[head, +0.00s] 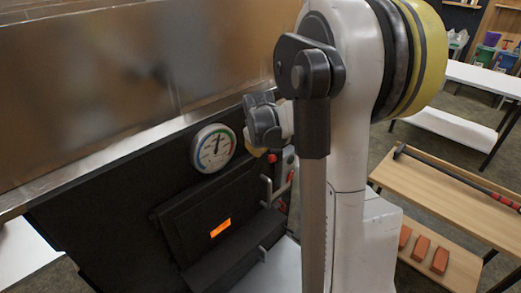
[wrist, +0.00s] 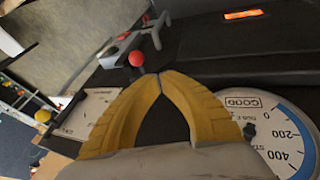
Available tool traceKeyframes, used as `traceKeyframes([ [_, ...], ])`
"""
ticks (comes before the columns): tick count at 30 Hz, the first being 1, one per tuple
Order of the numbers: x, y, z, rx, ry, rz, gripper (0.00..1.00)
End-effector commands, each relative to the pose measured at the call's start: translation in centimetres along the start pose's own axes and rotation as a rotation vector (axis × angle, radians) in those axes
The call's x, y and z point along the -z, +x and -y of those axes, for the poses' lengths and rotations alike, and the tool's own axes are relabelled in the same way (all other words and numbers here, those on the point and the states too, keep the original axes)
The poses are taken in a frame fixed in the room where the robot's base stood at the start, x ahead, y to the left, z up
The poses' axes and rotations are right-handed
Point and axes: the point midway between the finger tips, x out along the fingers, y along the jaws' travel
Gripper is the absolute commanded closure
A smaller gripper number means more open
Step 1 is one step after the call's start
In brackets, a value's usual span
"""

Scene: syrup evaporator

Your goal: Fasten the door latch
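The black firebox door (head: 190,207) with its glowing orange window (head: 220,228) is on the evaporator's dark front in the head view. Grey latch hardware (head: 267,190) sits at the door's right edge. In the wrist view, a grey latch bracket (wrist: 122,50) shows with a red ball knob (wrist: 136,59) near it. Whether the latch is engaged I cannot tell. My gripper (wrist: 160,77) has its yellow fingers meeting at the tips, with nothing visible between them. The red knob appears just past the fingertips; contact is unclear. In the head view my fingers are mostly hidden behind my wrist.
A round dial gauge (head: 213,148) is close beside my gripper and fills the lower right of the wrist view. The metal pan (head: 130,70) rises above the door. A wooden bench (head: 450,195) with a long bar stands right, with bricks (head: 421,247) below.

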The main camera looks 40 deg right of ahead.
Motion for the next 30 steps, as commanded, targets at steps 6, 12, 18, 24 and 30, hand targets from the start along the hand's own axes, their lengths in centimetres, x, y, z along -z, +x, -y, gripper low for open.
traceKeyframes([
  [6, -0.1, 5.0, 0.1, 0.000, 0.000, 0.000, 1.00],
  [12, -0.6, 7.0, -1.7, -0.001, 0.001, -0.001, 1.00],
  [18, -0.8, 7.6, -2.4, -0.001, 0.000, -0.003, 1.00],
  [24, -0.8, 7.6, -2.4, -0.001, 0.000, -0.003, 1.00],
  [30, -0.8, 7.6, -2.5, 0.004, 0.002, -0.002, 1.00],
])
